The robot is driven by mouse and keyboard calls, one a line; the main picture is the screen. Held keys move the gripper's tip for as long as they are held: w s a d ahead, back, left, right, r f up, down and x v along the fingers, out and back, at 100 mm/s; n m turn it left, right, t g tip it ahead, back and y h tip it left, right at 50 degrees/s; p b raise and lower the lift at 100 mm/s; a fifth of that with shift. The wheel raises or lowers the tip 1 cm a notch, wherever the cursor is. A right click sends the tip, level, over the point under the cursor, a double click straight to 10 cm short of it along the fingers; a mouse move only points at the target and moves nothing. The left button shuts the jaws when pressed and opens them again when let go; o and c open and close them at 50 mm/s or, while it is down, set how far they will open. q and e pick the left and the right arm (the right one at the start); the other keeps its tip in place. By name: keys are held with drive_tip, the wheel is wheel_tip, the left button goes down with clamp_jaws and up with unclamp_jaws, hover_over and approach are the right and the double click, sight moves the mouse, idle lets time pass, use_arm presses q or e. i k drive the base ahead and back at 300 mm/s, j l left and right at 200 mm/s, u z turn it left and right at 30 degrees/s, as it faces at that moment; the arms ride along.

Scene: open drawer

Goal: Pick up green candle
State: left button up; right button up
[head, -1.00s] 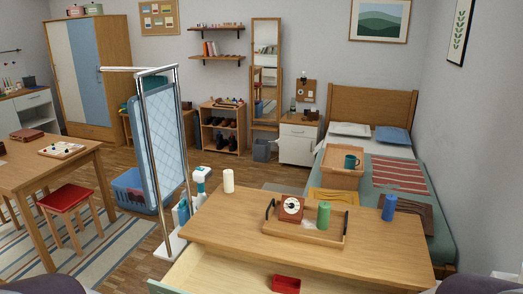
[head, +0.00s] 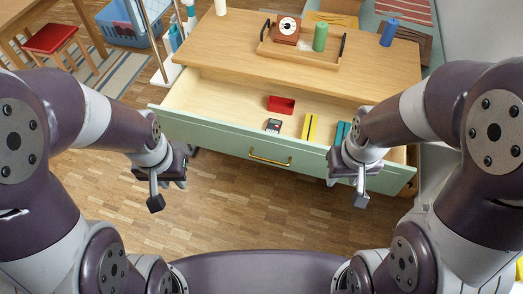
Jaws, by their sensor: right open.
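The green candle (head: 320,38) stands upright on the wooden tray (head: 274,52) on top of the dresser, at the upper right of centre. A small brown clock (head: 287,29) with a white dial stands to its left on the same tray. My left gripper (head: 157,195) hangs in front of the open drawer's left part, far from the candle. Its finger gap does not show clearly. My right gripper (head: 358,192) is open in front of the drawer's right part, below and well short of the candle. Nothing shows between its fingers.
The open drawer (head: 200,141) juts out between my grippers and the dresser top (head: 235,52). It holds a red box (head: 281,104), a calculator (head: 273,126) and a yellow item (head: 310,127).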

sight(321, 27)
drive_tip(key=z, duration=1.25)
drive_tip(key=i+j+z, duration=0.1)
drive_tip(key=i, duration=0.3)
drive_tip(key=i+j+z, duration=0.1)
drive_tip(key=i, duration=0.35)
drive_tip(key=i+j+z, duration=0.1)
drive_tip(key=i+j, duration=0.15)
drive_tip(key=i, duration=0.15)
